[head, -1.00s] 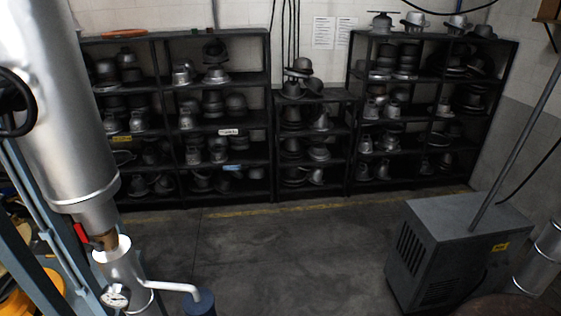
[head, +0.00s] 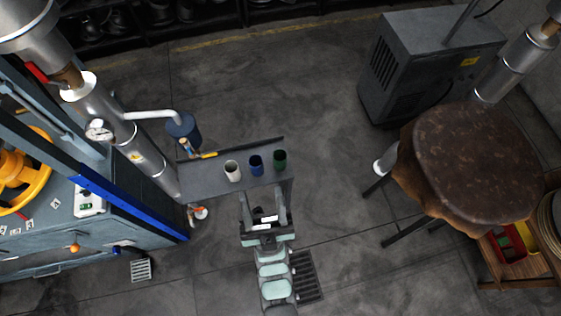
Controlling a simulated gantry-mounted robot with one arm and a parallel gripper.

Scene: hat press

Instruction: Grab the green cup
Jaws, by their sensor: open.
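The green cup (head: 280,160) stands on a small grey shelf (head: 212,181) in the middle of the head view. It is the rightmost of three cups in a row, beside a blue cup (head: 256,165) and a white cup (head: 232,171). My gripper (head: 263,194) is just below the shelf in the picture, with its two fingers spread and pointing toward the cups. It is open and empty, apart from the green cup.
A brush with a yellow part (head: 208,155) lies at the shelf's left. The blue-grey press (head: 130,215) and its pipes stand at left. A round brown-topped stool (head: 480,155) and a grey cabinet (head: 425,70) stand at right. Bare floor lies between.

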